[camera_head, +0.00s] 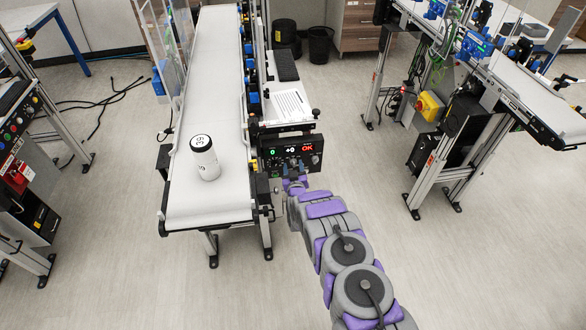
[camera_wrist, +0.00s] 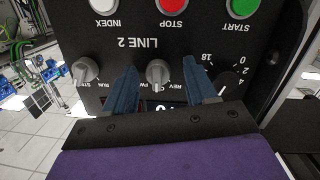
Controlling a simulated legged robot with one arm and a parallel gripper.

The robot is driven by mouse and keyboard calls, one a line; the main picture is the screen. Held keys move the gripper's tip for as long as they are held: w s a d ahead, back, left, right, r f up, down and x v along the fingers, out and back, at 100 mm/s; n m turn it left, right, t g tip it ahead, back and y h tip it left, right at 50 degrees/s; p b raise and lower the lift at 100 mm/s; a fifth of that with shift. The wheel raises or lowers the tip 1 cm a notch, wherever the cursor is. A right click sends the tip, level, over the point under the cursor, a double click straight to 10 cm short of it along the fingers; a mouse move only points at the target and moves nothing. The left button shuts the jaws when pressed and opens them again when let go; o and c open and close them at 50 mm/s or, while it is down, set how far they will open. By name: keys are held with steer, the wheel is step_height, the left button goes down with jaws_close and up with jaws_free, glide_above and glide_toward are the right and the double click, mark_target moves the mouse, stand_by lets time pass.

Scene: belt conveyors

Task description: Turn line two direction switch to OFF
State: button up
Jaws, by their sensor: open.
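The line two control panel (camera_wrist: 105,62) fills much of the wrist view and appears upside down, with LINE 2 printed on it. The grey direction switch (camera_wrist: 157,72) sits at its middle, with REV and FW lettering near it; the centre label is partly hidden. I cannot tell exactly which position it points to. My gripper (camera_wrist: 160,66) is open, its two blue fingers on either side of this switch. I cannot tell whether they touch it. In the head view the panel (camera_head: 312,163) shows a lit display, and my gripper (camera_head: 293,181) is just below it.
The panel also has a STEP/RUN knob (camera_wrist: 85,71), a numbered dial (camera_wrist: 226,78) and INDEX, STOP (camera_wrist: 172,5) and START (camera_wrist: 241,8) buttons. A white can (camera_head: 205,160) stands on the belt (camera_head: 207,90) at left. Another conveyor (camera_head: 540,100) is at right, with open floor between.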

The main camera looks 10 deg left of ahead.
steer(key=shift+s+d, duration=0.1)
steer(key=p+v, duration=0.3)
steer(key=v, duration=1.4)
steer(key=shift+s+f, duration=0.1)
